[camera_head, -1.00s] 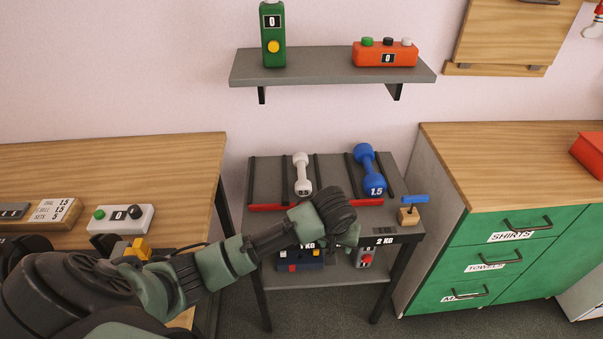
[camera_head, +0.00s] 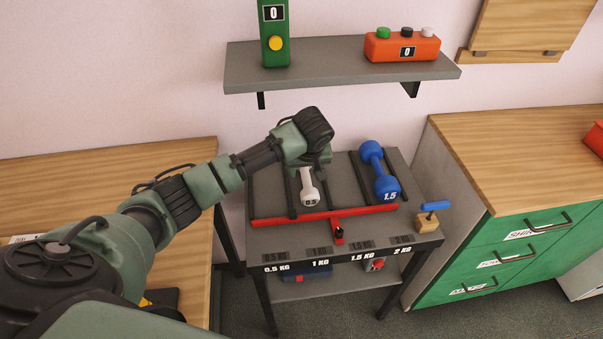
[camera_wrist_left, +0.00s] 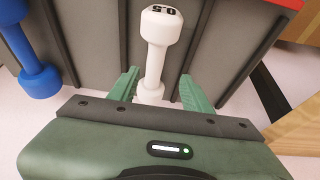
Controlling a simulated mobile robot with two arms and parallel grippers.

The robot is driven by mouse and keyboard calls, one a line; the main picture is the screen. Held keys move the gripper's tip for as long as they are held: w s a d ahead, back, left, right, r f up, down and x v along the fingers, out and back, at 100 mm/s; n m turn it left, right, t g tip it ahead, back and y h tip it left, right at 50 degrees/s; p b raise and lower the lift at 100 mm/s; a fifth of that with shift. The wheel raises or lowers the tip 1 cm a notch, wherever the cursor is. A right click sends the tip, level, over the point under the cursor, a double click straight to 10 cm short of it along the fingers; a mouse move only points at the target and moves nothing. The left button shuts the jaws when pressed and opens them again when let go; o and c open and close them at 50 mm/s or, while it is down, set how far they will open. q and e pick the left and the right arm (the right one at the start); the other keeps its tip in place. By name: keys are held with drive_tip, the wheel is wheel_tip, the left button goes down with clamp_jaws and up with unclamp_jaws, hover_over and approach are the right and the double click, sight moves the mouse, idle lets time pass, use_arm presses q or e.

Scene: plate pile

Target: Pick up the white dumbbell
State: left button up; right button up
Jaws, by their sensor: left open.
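The white dumbbell (camera_head: 309,188), marked 0.5, lies in a slot of the grey rack (camera_head: 344,205). In the head view my left gripper (camera_head: 308,168) is over its far end and hides that end. In the left wrist view the dumbbell (camera_wrist_left: 155,52) lies lengthwise, its near end between the two green fingers of my open left gripper (camera_wrist_left: 158,90). A gap shows on both sides, and I cannot tell the height of the fingers over it. My right gripper is not in view.
A blue dumbbell (camera_head: 379,170) marked 1.5 lies in a slot to the right. Dark dividers separate the slots, with a red strip (camera_head: 290,218) along the front. A wooden block with a blue handle (camera_head: 428,220) stands at the right corner. A shelf (camera_head: 340,72) hangs above.

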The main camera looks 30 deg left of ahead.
sight(307, 177)
use_arm(q)
drive_tip(key=x, duration=0.2)
drive_tip(key=shift+w+d+f, duration=0.15)
drive_tip(key=shift+w+f, duration=0.1)
drive_tip(key=shift+f, duration=0.15)
drive_tip(key=x, duration=0.3)
drive_tip(key=shift+w+f, duration=0.2)
drive_tip(key=shift+f, duration=0.05)
drive_tip(key=shift+w+f, duration=0.1)
drive_tip(key=shift+f, duration=0.1)
clamp_jaws()
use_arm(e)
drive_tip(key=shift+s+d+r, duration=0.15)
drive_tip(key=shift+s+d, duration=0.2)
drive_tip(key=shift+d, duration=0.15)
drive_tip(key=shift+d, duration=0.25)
